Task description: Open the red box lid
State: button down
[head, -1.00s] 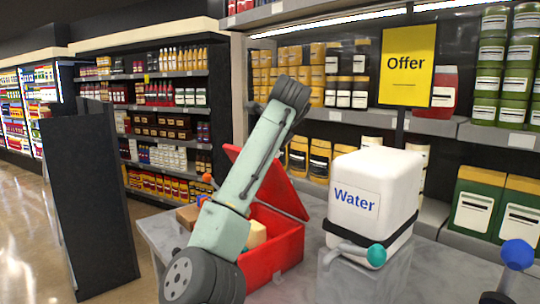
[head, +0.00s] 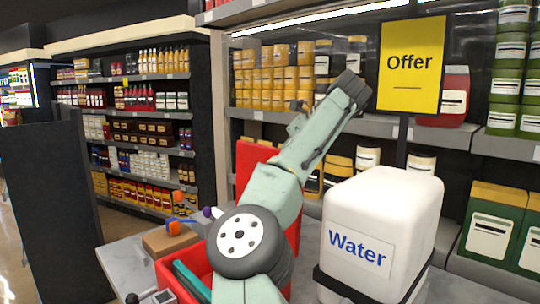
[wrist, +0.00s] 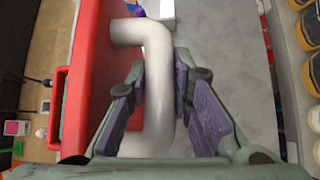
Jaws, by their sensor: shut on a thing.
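The red box (head: 166,281) stands on the counter, partly hidden by my arm. Its interior shows, with a teal item (head: 190,280) inside. The red lid (head: 252,160) stands raised at the box's far side, partly behind my arm. In the wrist view the red lid (wrist: 92,50) fills the left side, with a pale grey U-shaped handle (wrist: 157,75) on it. My gripper (wrist: 156,88) has its purple pads on either side of this handle and is shut on it. In the head view my gripper is hidden behind my arm.
A white water container (head: 385,215) stands close right of the box and arm. A brown block (head: 172,240) and small coloured items lie left of the box. A yellow offer sign (head: 409,66) and stocked shelves stand behind. A dark panel (head: 45,215) is at left.

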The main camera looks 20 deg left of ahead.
jog(key=shift+w+d, duration=0.1)
jog(key=shift+w, duration=0.15)
dwell(0.4)
jog(key=c, duration=1.7)
grip_release()
jog(key=shift+f, duration=0.1)
